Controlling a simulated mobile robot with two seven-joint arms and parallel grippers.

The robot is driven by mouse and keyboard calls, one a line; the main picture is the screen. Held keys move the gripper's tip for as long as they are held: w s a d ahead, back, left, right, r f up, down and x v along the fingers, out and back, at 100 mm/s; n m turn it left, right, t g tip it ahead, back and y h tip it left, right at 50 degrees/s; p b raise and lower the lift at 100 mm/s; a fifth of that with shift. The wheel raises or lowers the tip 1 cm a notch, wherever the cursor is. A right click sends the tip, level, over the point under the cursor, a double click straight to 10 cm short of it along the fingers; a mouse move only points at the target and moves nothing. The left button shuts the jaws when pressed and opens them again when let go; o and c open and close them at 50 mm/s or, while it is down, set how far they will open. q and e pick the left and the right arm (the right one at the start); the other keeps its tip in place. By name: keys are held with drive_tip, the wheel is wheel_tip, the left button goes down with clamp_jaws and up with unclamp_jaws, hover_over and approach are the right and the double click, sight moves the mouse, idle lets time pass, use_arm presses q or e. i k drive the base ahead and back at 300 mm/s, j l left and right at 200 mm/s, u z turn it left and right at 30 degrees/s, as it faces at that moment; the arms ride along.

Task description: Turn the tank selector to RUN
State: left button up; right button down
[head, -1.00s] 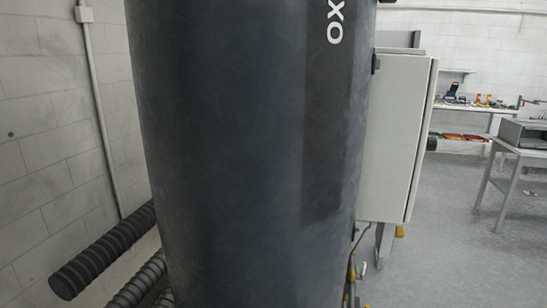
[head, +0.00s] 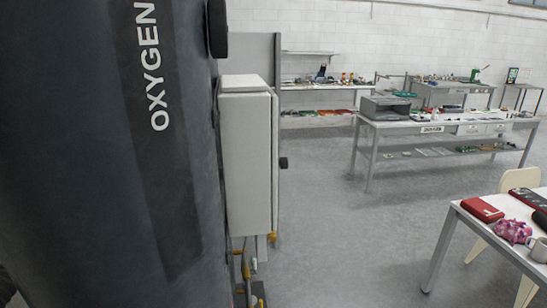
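A large dark tank (head: 80,170) with white lettering "OXYGEN" fills the left of the head view. A pale grey cabinet (head: 247,160) stands just right of it, seen mostly from its side. A small black knob-like part (head: 283,163) sticks out from the cabinet's right-hand face; I cannot tell whether it is the tank selector, and no RUN marking is legible. Neither of my grippers is in view.
Yellow fittings (head: 245,270) and pipes are below the cabinet. A white table (head: 470,222) with a red box and a mug stands at lower right. A workbench (head: 420,126) with a grey machine stands further back. The grey floor (head: 345,240) between is clear.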

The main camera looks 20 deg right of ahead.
sight(283, 162)
drive_tip(key=l, duration=0.8)
drive_tip(key=k+l, duration=0.15)
drive_tip(key=l, duration=0.65)
